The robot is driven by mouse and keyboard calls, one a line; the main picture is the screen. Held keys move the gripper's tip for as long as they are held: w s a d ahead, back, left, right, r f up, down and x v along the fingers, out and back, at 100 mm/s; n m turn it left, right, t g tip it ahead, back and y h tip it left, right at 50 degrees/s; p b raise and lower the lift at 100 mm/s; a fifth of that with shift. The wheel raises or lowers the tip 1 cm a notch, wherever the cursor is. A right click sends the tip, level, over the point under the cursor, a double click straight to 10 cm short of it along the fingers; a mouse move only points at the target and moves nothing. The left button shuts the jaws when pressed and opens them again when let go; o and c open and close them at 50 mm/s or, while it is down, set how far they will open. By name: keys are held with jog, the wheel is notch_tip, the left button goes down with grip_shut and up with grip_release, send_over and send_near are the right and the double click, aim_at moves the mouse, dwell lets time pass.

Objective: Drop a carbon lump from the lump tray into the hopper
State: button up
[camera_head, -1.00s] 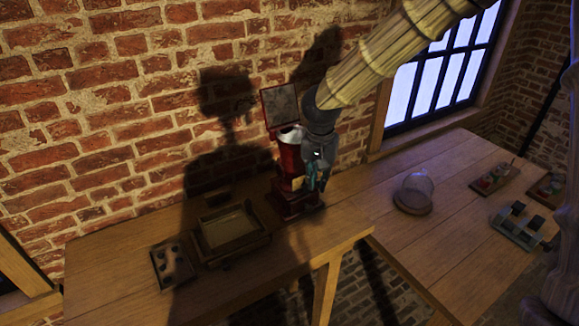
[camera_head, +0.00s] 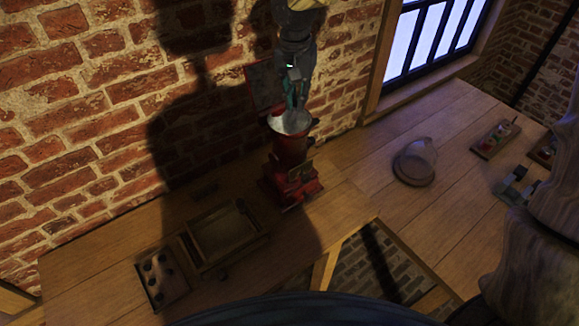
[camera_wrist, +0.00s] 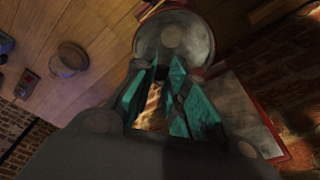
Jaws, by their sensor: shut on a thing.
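The hopper (camera_head: 294,122) is a pale metal funnel on top of a red machine (camera_head: 291,170) by the brick wall. My gripper (camera_head: 291,104), with teal fingers, points down over the hopper's mouth. In the wrist view, the fingertips (camera_wrist: 161,73) lie against the near side of the round hopper (camera_wrist: 178,38); their height above it is hard to judge. My gripper is shut on a small dark carbon lump, mostly hidden between the fingertips. The lump tray (camera_head: 154,299) is a flat wooden tray at the table's left end, with several dark lumps in it.
A red-framed lid (camera_head: 258,86) stands open behind the hopper. A shallow wooden box (camera_head: 200,262) sits between the lump tray and the machine. Much of that table is clear.

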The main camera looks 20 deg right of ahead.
notch_tip(320, 180, down, 2)
jog(key=shift+w+f, duration=0.1)
jog(key=shift+w, duration=0.05)
jog(key=shift+f, duration=0.9)
jog(key=o, duration=0.8)
jog(key=r, duration=0.4)
jog(key=s+r, duration=0.1)
jog(key=r, duration=0.7)
jog(key=shift+s+a, duration=0.2)
jog(key=shift+a, duration=0.1)
jog(key=shift+f, duration=0.1)
